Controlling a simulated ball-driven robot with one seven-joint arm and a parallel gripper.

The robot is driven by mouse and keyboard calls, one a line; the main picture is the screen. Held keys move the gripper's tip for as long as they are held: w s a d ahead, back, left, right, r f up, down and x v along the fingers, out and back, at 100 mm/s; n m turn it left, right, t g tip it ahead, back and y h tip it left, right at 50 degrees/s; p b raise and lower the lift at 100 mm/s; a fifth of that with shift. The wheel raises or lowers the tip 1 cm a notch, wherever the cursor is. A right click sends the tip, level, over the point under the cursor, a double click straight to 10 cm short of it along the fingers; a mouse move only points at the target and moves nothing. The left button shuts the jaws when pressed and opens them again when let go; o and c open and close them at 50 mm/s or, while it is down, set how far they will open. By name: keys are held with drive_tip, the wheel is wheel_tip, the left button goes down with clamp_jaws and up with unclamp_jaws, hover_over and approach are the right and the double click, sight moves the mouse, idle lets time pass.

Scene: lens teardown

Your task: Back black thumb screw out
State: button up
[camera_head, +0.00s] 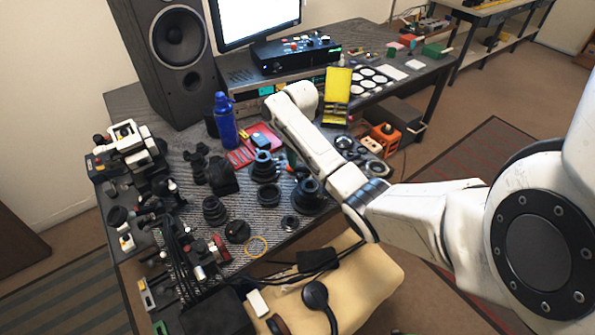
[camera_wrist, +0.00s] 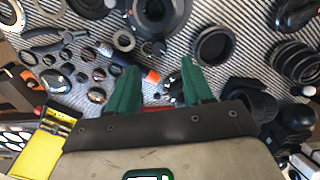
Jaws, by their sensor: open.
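I cannot single out the black thumb screw among the many small black parts. A dark lens body with a metal mount ring (camera_wrist: 160,14) lies at the top middle of the wrist view. Small dark pieces lie just below it, too small to name. My gripper (camera_wrist: 158,76) has two green fingers, spread wide apart with nothing held between them. It is above the striped mat, below the lens body in the picture.
A black ring (camera_wrist: 213,46) and a ribbed barrel (camera_wrist: 294,62) lie to the right. Pliers (camera_wrist: 58,38) and several small rings lie to the left. A yellow case (camera_head: 338,88) and blue bottle (camera_head: 225,122) stand on the crowded table. A chair (camera_head: 365,285) is at its front.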

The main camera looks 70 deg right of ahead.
sight(300, 174)
wheel_tip(300, 174, down, 7)
drive_tip(key=shift+r, duration=0.1)
drive_tip(key=shift+c, duration=0.3)
clamp_jaws()
idle(0.4)
